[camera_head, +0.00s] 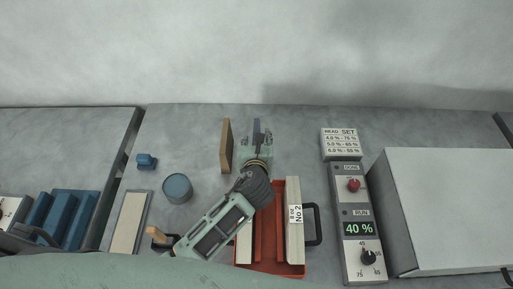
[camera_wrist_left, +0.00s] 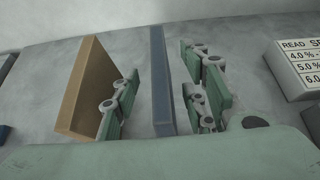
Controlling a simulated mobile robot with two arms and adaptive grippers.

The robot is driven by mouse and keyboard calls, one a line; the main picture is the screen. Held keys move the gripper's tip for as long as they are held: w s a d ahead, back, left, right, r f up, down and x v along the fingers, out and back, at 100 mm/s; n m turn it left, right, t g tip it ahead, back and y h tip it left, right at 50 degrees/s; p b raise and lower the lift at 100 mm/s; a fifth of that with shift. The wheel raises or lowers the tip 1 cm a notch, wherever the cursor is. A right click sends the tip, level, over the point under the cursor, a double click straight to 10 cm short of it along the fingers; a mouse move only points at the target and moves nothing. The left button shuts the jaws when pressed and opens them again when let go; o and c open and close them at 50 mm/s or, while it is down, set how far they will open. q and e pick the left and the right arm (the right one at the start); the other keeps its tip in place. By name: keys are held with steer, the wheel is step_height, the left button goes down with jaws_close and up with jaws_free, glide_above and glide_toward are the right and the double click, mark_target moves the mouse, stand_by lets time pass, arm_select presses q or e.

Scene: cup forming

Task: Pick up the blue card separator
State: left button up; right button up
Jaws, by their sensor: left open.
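The blue card separator (camera_head: 257,128) is a thin dark blue-grey plate standing upright on the grey table. In the left wrist view it (camera_wrist_left: 161,70) stands between the fingers of my left gripper (camera_wrist_left: 165,95), with a visible gap on both sides. My left gripper (camera_head: 256,141) is open and empty around the near part of the plate in the head view. The lower near edge of the plate is hidden by the gripper body. My right gripper is not in view.
A tan board (camera_head: 226,147) stands just left of the gripper. A red tray (camera_head: 269,268) with pale strips lies under my arm. A control box (camera_head: 359,225) reading 40 % and a sign block (camera_head: 341,143) stand right. A blue can (camera_head: 177,188) stands left.

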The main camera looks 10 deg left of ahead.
arm_select(q)
steer(key=x, duration=0.3)
steer(key=shift+w, duration=0.15)
steer(key=shift+c, duration=1)
jaws_close()
